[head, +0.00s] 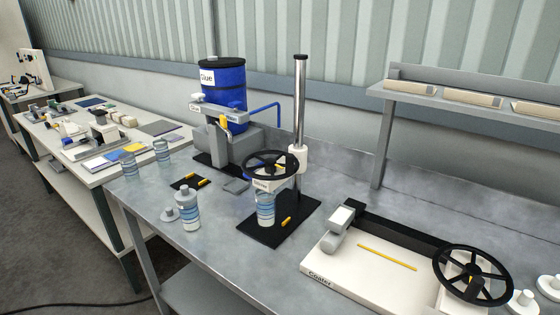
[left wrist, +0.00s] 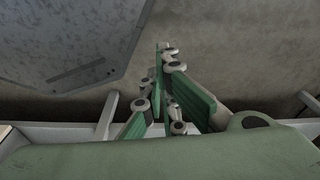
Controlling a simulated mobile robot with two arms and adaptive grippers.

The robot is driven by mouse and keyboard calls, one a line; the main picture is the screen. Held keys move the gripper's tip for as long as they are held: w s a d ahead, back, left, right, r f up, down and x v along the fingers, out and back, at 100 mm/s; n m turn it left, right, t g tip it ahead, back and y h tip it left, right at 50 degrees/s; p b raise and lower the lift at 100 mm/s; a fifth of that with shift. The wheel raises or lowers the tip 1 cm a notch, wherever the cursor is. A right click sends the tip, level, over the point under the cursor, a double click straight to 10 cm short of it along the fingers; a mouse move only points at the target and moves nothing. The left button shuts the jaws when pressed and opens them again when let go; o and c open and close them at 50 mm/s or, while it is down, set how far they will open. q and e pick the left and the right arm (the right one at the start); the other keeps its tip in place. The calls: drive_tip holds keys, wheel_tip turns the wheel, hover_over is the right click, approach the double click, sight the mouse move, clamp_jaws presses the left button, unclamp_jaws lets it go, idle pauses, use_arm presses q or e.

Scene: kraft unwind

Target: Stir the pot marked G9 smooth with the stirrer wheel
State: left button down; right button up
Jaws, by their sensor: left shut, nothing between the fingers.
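The stirrer is a chrome column (head: 300,110) on a black base (head: 280,222), with a black stirrer wheel (head: 271,165) on its arm. A clear pot with blue bands (head: 265,208) stands upright on the base below the wheel. A similar pot (head: 188,212) with a grey top stands on the bench to its left. Two more banded pots (head: 162,152) stand at the bench's left end. I cannot read a G9 mark on any pot. My left gripper (left wrist: 168,95) shows in the left wrist view with green pads, shut and empty. Neither gripper shows in the head view.
A blue glue drum (head: 224,100) stands on a grey stand behind the pots. A coater (head: 370,265) with a second black wheel (head: 473,275) fills the front right. Bare bench (head: 345,190) lies right of the stirrer.

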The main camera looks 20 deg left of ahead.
use_arm(q)
drive_tip(key=w+d+r+p, duration=0.1)
drive_tip(key=w+r+p, duration=0.1)
drive_tip(key=w+r, duration=0.65)
wheel_tip(320, 180, up, 36)
drive_tip(key=w+t+p, duration=0.2)
drive_tip(key=p, duration=0.2)
drive_tip(key=m+t+h, duration=0.7)
drive_tip(key=m+t, duration=0.6)
drive_tip(key=m, duration=0.7)
approach(287, 159)
drive_tip(key=p+x, duration=0.6)
drive_tip(key=shift+w+d, duration=0.2)
drive_tip(key=shift+w, duration=0.25)
